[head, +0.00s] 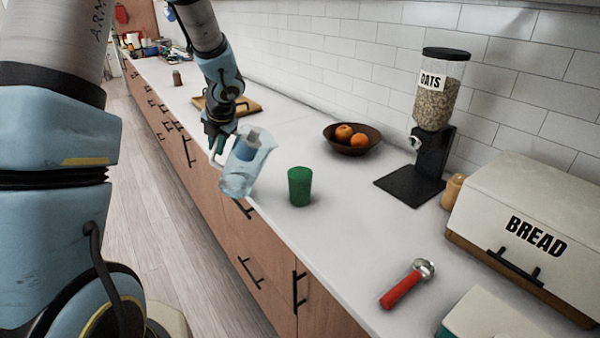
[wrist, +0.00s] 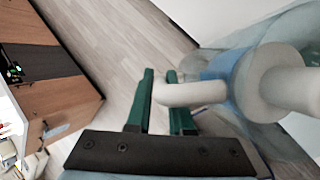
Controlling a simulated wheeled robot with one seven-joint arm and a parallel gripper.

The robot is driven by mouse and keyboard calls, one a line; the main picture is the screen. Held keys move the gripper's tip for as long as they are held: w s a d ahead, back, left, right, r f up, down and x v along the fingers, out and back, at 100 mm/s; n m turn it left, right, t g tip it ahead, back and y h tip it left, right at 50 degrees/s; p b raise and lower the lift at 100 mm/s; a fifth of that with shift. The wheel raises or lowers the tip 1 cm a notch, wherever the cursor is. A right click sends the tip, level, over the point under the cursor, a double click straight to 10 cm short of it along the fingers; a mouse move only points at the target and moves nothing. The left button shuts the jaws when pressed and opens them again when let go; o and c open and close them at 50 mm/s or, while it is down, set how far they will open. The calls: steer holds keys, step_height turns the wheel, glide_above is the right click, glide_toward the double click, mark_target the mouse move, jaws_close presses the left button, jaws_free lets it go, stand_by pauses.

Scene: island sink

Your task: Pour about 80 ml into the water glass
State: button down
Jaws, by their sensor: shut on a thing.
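A clear, bluish pitcher (head: 240,172) hangs in the air by the counter's front edge, slightly tilted, its top leaning right. A grey and blue part shows inside it. My gripper (wrist: 160,78) is shut on the pitcher's handle; in the wrist view the pale handle (wrist: 190,94) passes between the green fingers, and the pitcher's clear wall (wrist: 212,62) is at the right. A green, opaque-looking cup (head: 300,187), the only drinking vessel I see, stands upright on the counter, right of the pitcher and apart from it. Its inside and the water level are not clear.
A brown bowl of oranges (head: 352,145) and an oats dispenser (head: 435,110) stand behind the cup. A cutting board (head: 240,108) lies farther along. A red-handled tool (head: 405,285) and bread box (head: 525,215) are nearer, at right. The counter around the cup is clear.

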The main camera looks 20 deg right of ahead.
mark_target(211, 160)
steer(key=shift+w+a+f+g+h, duration=0.4)
steer(key=shift+a+f+h, duration=0.1)
steer(key=shift+h, duration=0.1)
steer(key=shift+w+a+f+n+g+h, duration=0.1)
steer(key=shift+a+f+n+g+h, duration=0.1)
steer(key=shift+f+h, duration=0.2)
steer(key=shift+w+a+f+n+g+h, duration=0.1)
steer(key=shift+a+f+g+h, duration=0.1)
steer(key=shift+f+h, duration=0.2)
steer(key=shift+w+f+g+h, duration=0.1)
steer(key=shift+f+g+h, duration=0.4)
steer(key=shift+f+h, duration=0.35)
steer(key=shift+f, duration=0.2)
stand_by(2.0)
